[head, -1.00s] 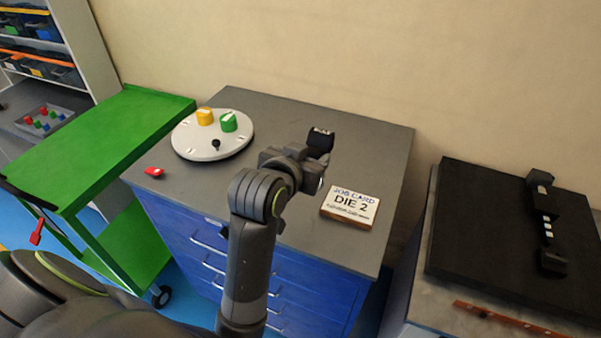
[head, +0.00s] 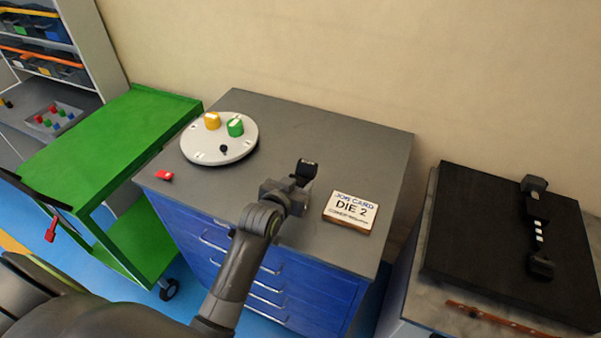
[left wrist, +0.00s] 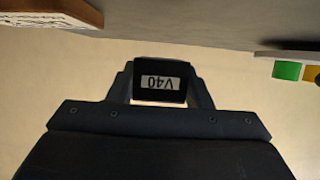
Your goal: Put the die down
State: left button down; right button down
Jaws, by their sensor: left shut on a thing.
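The die (head: 306,168) is a small black block. Its label reads V40, upside down in the left wrist view (left wrist: 160,84). My left gripper (head: 297,181) is shut on it, over the grey top of the blue drawer cabinet (head: 330,135). The die is to the left of and a little behind the job card. I cannot tell whether it touches the cabinet top. My right gripper is in neither view.
A job card reading DIE 2 (head: 350,211) lies on the cabinet top at right. A round white turntable (head: 220,151) holds a yellow die (head: 212,121) and a green die (head: 235,126). A red piece (head: 164,175) lies near the left edge. A green cart (head: 110,130) stands left.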

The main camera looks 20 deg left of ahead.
pick_arm(q)
jog(key=shift+w+f, duration=0.1)
jog(key=shift+f, duration=2.05)
jog(key=shift+f, duration=0.1)
jog(key=c, duration=1.1)
grip_release()
jog(key=shift+f, duration=0.25)
jog(key=shift+c, duration=0.2)
jog(key=o, duration=0.4)
jog(key=shift+s, duration=0.2)
